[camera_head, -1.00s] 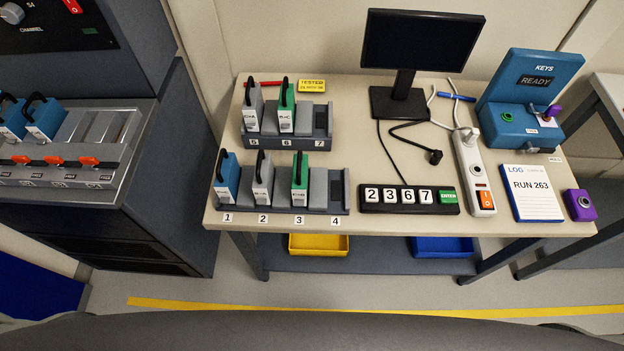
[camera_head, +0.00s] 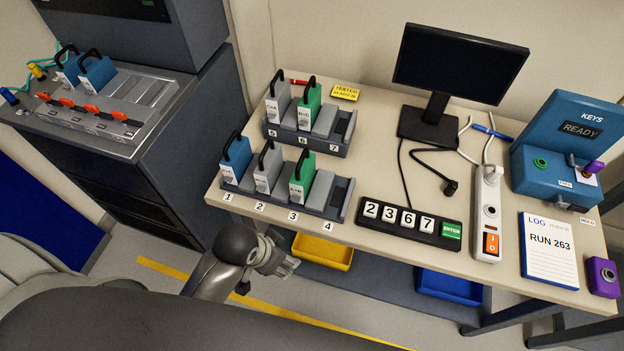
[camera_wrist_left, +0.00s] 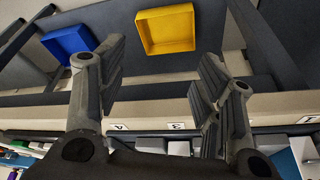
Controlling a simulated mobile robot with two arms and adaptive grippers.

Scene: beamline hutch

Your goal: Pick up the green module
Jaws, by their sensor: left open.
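Two green modules with black handles show in the head view. One (camera_head: 302,180) stands upright at number 3 of the front rack (camera_head: 338,205); the other (camera_head: 309,106) stands at number 6 of the back rack (camera_head: 345,133). My left gripper (camera_head: 276,262) is low in front of the table's front edge, below the front rack, and touches neither module. In the left wrist view its two fingers (camera_wrist_left: 160,85) are wide apart with nothing between them. The modules at the bottom of that view are partly hidden by the gripper. My right gripper is not in view.
A blue module (camera_head: 236,158) and a grey module (camera_head: 268,170) stand beside the front green one. Another grey module (camera_head: 278,101) is at number 5. A number display (camera_head: 410,222) lies right of the front rack. A yellow tray (camera_head: 323,250) sits on the lower shelf.

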